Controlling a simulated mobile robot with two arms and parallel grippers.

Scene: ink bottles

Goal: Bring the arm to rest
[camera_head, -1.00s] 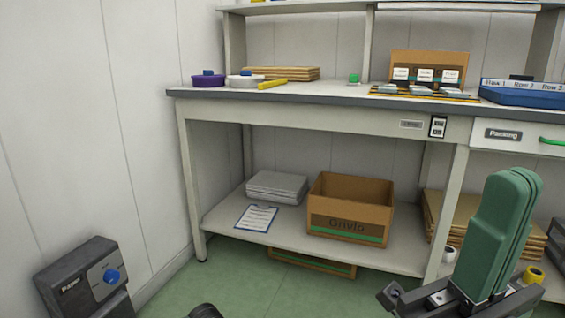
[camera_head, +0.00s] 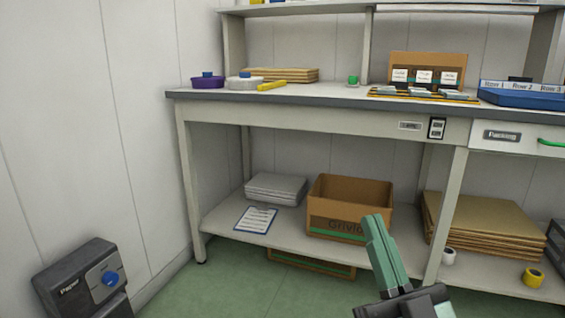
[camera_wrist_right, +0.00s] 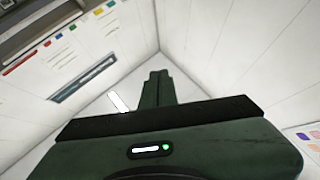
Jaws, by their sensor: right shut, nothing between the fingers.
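My right gripper (camera_head: 374,222) shows at the lower right of the head view, its green fingers pointing up in front of the workbench's lower shelf. Its fingers are together with nothing between them. In the right wrist view the closed fingers (camera_wrist_right: 158,78) point toward a white wall corner. The dark wrist part sits at the bottom edge of the head view. My left gripper is not in view.
A Grivlo carton (camera_head: 345,228) and cardboard sheets (camera_head: 490,225) lie on the lower shelf. A Paper bin (camera_head: 80,280) stands at left. Green floor shows in front.

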